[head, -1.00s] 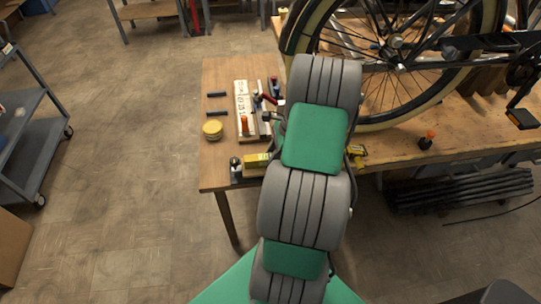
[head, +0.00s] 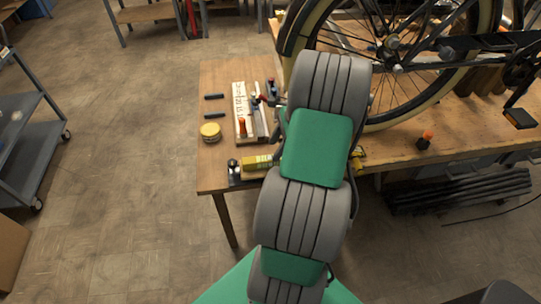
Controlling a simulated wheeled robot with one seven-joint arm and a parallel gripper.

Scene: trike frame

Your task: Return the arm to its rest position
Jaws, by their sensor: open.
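My arm, grey segments with green panels, rises from the bottom middle of the head view and reaches over the front of the wooden workbench (head: 216,165). My gripper does not show; the far end of the arm is hidden behind its own links. No held object can be seen.
On the bench left of my arm are a wooden block with tools (head: 240,113), a yellow round tin (head: 210,131), two black bars and a yellow box (head: 256,166). A bicycle wheel (head: 385,60) stands close to the right. A grey cart (head: 30,140) is far left; the floor between is clear.

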